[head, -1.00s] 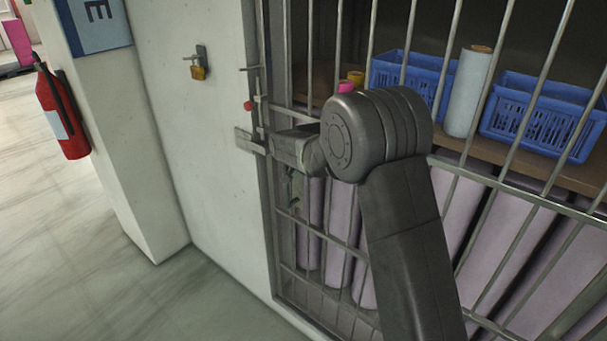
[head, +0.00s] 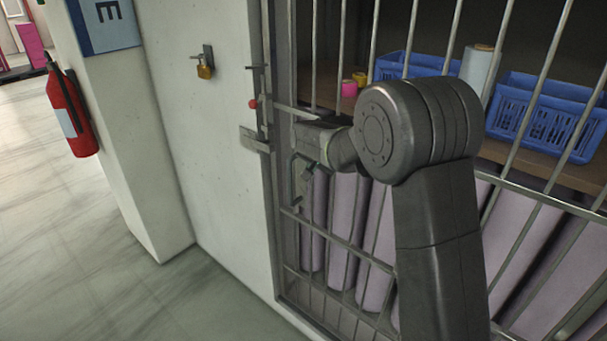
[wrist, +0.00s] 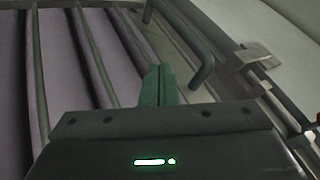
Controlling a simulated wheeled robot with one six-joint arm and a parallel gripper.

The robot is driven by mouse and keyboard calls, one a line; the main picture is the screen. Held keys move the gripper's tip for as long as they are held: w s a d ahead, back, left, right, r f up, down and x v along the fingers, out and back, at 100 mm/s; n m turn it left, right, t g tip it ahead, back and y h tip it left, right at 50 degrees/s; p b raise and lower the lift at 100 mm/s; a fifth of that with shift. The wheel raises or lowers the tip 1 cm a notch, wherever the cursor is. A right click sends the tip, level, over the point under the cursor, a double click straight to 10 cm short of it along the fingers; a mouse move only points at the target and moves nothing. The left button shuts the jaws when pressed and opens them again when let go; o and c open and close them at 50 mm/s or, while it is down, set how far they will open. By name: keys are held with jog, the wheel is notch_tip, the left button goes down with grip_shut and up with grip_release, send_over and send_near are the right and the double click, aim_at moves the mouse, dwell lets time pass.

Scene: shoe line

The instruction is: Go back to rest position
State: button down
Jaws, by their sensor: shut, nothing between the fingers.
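My gripper shows in the wrist view (wrist: 160,85), its two green fingers shut together with nothing between them. In the head view my dark arm reaches up from the lower right, and its wrist largely hides the fingers. The gripper is in front of the barred gate (head: 345,250), close to a dark bent handle (head: 294,180). In the wrist view the handle (wrist: 205,62) stands just right of the fingertips, with a visible gap.
A metal latch plate (head: 254,139) and a red knob (head: 252,104) sit at the gate's left edge. A padlock (head: 205,70) hangs on the white wall. Blue baskets (head: 540,115) stand behind the bars. A fire extinguisher (head: 70,110) is at left, beside open floor.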

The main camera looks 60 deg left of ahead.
jog(key=b+v, duration=0.1)
jog(key=v, duration=0.5)
jog(key=shift+d+r, duration=0.2)
jog(key=shift+d, duration=0.05)
jog(key=shift+s, duration=0.1)
jog(key=a+f+p, duration=0.3)
jog(key=a+f, duration=0.5)
jog(key=a, duration=0.1)
jog(key=shift+s+a, duration=0.25)
jog(key=shift+s, duration=0.15)
